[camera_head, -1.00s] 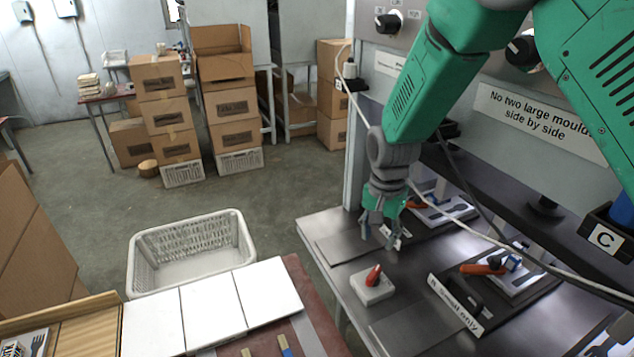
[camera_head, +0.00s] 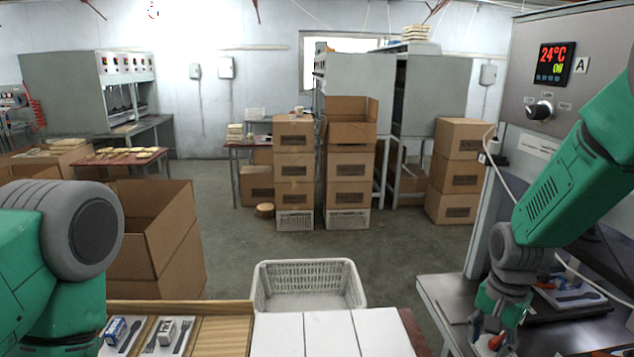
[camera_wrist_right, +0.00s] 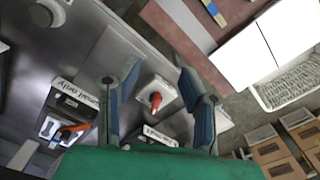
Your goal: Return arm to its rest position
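My right arm (camera_head: 575,165) is green and grey and reaches down over the metal press table (camera_head: 448,290) at the right of the head view. Its gripper (camera_head: 491,322) points down there. In the right wrist view the right gripper (camera_wrist_right: 158,72) has its two fingers wide apart with nothing between the tips. A white box with a red knob (camera_wrist_right: 156,99) shows beyond and between the fingers; I cannot tell any contact. My left arm (camera_head: 62,245) is at the left edge of the head view, bent downward. Its gripper is outside the frame.
The press panel (camera_head: 520,110) with a red temperature display stands at the right. A white basket (camera_head: 308,268) is on the floor ahead. White boards (camera_head: 330,335) and a wooden cutlery tray (camera_head: 222,338) lie in front. Cardboard boxes (camera_head: 155,235) stand at left. The middle floor is clear.

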